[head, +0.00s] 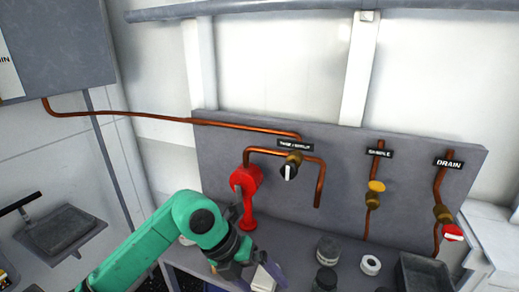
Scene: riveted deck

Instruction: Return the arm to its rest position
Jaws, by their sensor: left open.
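My left arm is green and comes in from the lower left. My right gripper is not in view.
The upright panel (225,135) carries copper pipes, a black-and-white knob (290,170), a yellow-handled sample valve (376,187) and a red-handled drain valve (452,233).

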